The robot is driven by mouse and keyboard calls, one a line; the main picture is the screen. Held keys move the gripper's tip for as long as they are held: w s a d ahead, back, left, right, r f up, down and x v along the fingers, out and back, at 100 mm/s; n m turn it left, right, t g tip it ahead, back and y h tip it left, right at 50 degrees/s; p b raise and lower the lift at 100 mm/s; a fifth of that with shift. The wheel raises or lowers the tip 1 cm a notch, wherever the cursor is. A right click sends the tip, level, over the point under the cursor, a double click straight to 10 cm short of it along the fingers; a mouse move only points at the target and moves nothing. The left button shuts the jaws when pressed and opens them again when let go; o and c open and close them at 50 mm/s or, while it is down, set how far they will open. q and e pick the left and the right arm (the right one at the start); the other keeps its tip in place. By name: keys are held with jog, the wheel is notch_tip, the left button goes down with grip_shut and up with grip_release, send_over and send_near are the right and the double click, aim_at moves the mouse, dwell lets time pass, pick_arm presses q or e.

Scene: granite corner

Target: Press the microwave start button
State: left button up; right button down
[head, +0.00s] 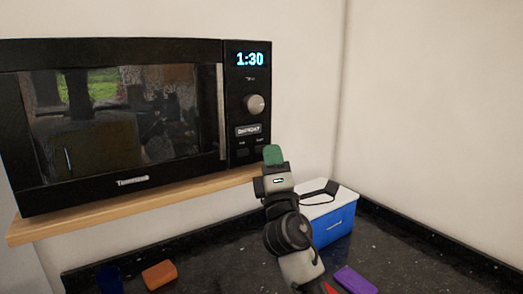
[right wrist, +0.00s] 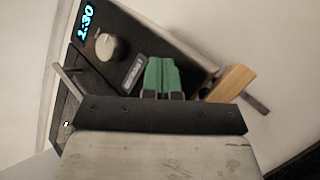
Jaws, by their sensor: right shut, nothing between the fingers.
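The black microwave (head: 110,115) stands on a wooden shelf with its door shut. In the right wrist view the green fingers (right wrist: 162,76) are together beside the wide label (right wrist: 133,74); contact cannot be told. My left gripper is not in view.
The wooden shelf (head: 130,207) runs under the microwave. Walls close the corner.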

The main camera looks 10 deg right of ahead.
jog(key=shift+w+a, duration=0.15)
jog(key=shift+w, duration=0.25)
